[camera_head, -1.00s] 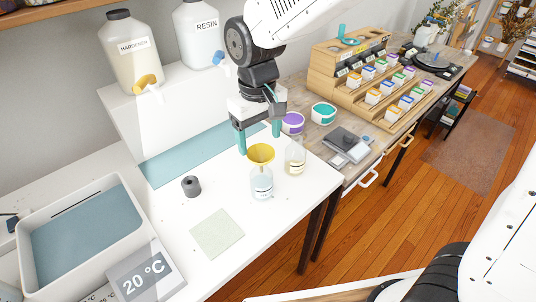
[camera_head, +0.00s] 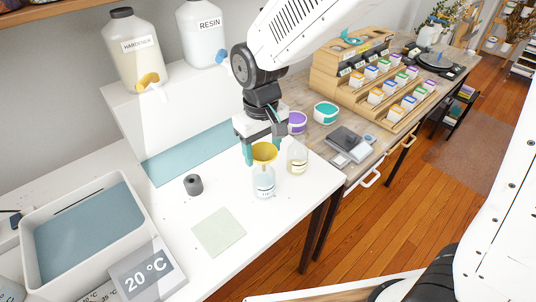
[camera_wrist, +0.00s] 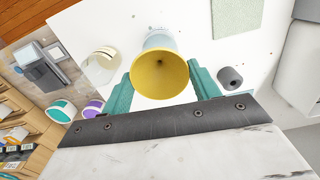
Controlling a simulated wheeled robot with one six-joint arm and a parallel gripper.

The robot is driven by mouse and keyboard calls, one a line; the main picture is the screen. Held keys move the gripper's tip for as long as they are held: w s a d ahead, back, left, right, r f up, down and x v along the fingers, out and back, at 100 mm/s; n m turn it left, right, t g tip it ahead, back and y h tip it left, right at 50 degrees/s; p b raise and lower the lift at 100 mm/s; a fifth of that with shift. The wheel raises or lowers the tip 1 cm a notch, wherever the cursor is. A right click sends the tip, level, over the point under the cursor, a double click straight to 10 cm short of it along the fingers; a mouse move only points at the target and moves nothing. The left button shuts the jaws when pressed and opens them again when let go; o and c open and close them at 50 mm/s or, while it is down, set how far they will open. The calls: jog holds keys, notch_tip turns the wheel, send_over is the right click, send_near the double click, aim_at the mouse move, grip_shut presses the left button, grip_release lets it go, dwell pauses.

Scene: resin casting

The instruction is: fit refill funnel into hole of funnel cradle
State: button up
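The yellow refill funnel (camera_head: 264,152) sits upright in the neck of a clear bottle (camera_head: 263,184) on the white table. In the wrist view, the funnel's (camera_wrist: 160,74) wide mouth faces the camera, and its spout is hidden.
A second bottle (camera_head: 297,160) with pale yellow liquid stands close right of the funnel bottle. Purple (camera_head: 297,122) and teal (camera_head: 326,112) tubs are behind. The wooden rack (camera_head: 380,75) holds several small jars. A grey cylinder (camera_head: 193,184) stands left, a pale mat (camera_head: 218,232) in front.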

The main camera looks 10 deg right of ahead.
notch_tip(320, 180, up, 6)
dwell(0.7)
jog(key=shift+s+d, duration=0.1)
